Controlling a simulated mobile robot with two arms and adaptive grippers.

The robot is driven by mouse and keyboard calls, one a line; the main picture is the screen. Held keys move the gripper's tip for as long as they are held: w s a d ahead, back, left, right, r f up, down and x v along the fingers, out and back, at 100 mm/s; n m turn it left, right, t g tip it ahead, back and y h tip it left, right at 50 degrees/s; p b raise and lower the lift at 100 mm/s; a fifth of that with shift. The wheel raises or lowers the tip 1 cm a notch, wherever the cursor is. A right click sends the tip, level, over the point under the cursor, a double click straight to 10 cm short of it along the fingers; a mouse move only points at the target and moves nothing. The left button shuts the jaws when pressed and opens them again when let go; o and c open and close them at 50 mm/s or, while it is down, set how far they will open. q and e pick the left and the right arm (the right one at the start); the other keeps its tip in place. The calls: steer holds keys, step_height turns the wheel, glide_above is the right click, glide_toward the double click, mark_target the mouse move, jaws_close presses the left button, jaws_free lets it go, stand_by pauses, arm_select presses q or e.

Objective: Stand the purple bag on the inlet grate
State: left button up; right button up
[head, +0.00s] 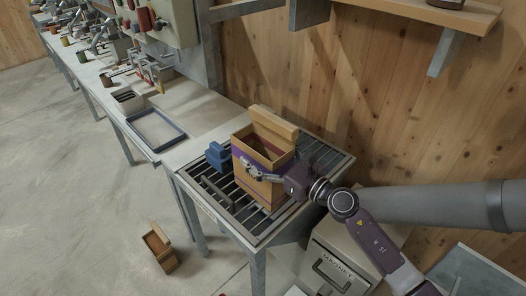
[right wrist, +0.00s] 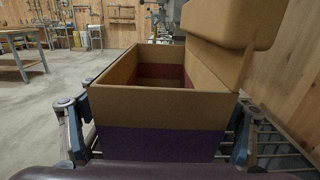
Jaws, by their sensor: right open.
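The purple bag (head: 258,190) is a tan, box-like open bag with a purple band and a raised flap at its back. It stands upright on the dark-barred inlet grate (head: 228,190). My right gripper (head: 270,172) is at the bag's side facing my arm. My left gripper is not in view.
A wooden wall and shelf (head: 440,12) are behind. A small wooden box (head: 159,248) lies on the floor.

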mark_target(284, 165)
steer(key=shift+r, duration=0.1)
steer(key=v, duration=0.6)
steer(key=shift+s+d+b, duration=0.25)
steer(key=shift+d+b, duration=0.05)
steer(key=shift+s+d, duration=0.3)
